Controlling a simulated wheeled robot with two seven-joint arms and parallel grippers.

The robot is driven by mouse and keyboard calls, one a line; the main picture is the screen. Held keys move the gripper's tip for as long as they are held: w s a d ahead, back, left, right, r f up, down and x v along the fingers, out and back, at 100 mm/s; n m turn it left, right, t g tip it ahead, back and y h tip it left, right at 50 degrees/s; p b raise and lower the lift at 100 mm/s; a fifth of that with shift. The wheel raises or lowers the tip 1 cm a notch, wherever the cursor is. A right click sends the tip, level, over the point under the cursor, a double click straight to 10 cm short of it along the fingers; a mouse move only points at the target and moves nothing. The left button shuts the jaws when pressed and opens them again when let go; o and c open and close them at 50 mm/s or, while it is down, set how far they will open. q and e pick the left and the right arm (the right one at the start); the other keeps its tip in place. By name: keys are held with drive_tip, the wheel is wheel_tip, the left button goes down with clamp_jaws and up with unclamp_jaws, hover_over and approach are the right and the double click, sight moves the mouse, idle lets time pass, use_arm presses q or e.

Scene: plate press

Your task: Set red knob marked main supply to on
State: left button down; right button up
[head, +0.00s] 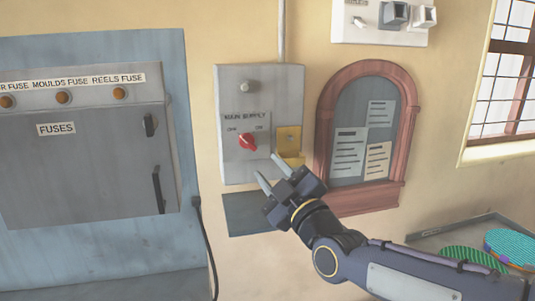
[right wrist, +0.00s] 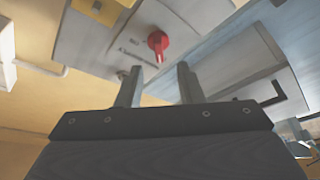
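The red knob (head: 246,141) sits on a grey box (head: 232,170) on the wall, under the words MAIN SUPPLY. OFF is marked at its upper left and ON at its upper right. The knob's long axis slants from upper left to lower right, towards OFF at its upper end. My right gripper (head: 271,170) is open and empty, below and right of the knob in the head view. In the right wrist view the red knob (right wrist: 158,46) shows beyond the gap between the two fingers, apart from them. My left gripper is not in view.
A brass plate (head: 288,138) is on the box's right side, close to my right gripper. A wood-framed notice board (head: 411,130) hangs to the right. A grey fuse cabinet (head: 90,185) is at the left. A white switch panel (head: 350,32) is above.

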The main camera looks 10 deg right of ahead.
sight(250, 146)
drive_tip(key=p+x, duration=0.2)
drive_tip(key=x, duration=0.6)
drive_tip(key=shift+a+r, duration=0.1)
drive_tip(key=shift+r, duration=0.05)
clamp_jaws()
